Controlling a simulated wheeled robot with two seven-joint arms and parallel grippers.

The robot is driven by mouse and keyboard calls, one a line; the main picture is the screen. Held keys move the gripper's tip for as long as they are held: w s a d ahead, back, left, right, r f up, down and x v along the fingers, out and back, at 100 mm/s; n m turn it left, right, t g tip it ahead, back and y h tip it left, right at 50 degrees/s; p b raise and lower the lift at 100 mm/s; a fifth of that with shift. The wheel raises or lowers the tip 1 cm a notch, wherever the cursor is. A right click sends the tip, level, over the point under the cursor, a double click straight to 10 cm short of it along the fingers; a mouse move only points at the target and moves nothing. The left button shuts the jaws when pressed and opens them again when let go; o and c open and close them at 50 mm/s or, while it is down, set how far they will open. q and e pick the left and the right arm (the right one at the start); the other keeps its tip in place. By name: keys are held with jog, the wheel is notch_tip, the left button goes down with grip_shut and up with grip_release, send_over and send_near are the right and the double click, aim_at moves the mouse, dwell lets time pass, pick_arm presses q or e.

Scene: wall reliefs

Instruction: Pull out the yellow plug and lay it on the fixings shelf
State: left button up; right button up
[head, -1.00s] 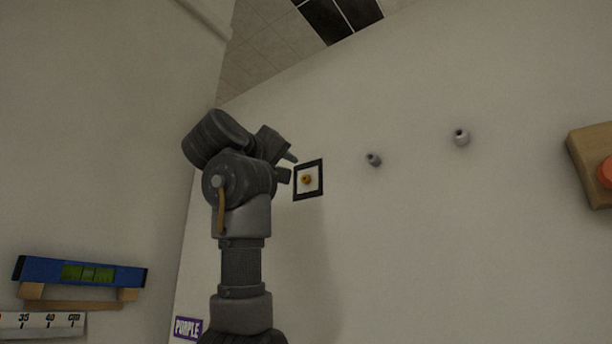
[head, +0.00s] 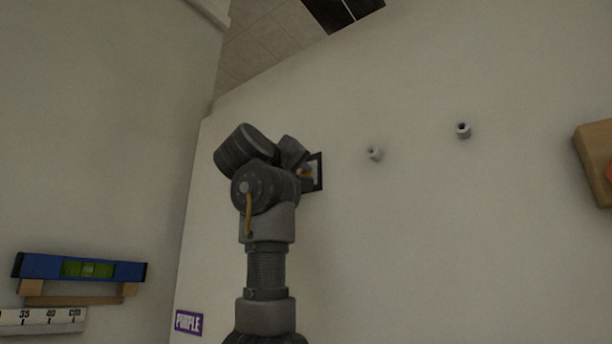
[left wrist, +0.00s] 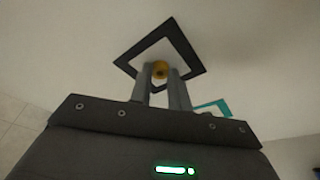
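The yellow plug (left wrist: 160,70) shows in the left wrist view, in the pale middle of a black square frame (left wrist: 188,48) on the wall. My left gripper (left wrist: 161,77) has its two grey fingers on either side of the plug, close to it. I cannot tell whether they touch or grip it. In the head view, my left gripper (head: 303,170) is at the black frame (head: 318,172), hiding part of it, with a bit of the yellow plug (head: 304,172) showing. My right gripper is out of view. I cannot make out a shelf labelled for fixings.
Two grey pegs (head: 375,153) and (head: 463,130) stick out of the wall right of the gripper. A wooden block (head: 594,150) with a red-orange part is at the right edge. A blue spirit level (head: 80,268) and a PURPLE sign (head: 188,322) are at lower left.

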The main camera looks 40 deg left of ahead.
pick_arm(q)
grip_shut()
jog(key=shift+c, duration=0.3)
grip_release()
grip_shut()
jog(key=shift+s+f+b, duration=0.1)
jog(key=shift+b, duration=0.2)
jog(key=shift+s, duration=0.75)
jog(key=shift+b, duration=0.4)
jog(key=shift+s, duration=0.15)
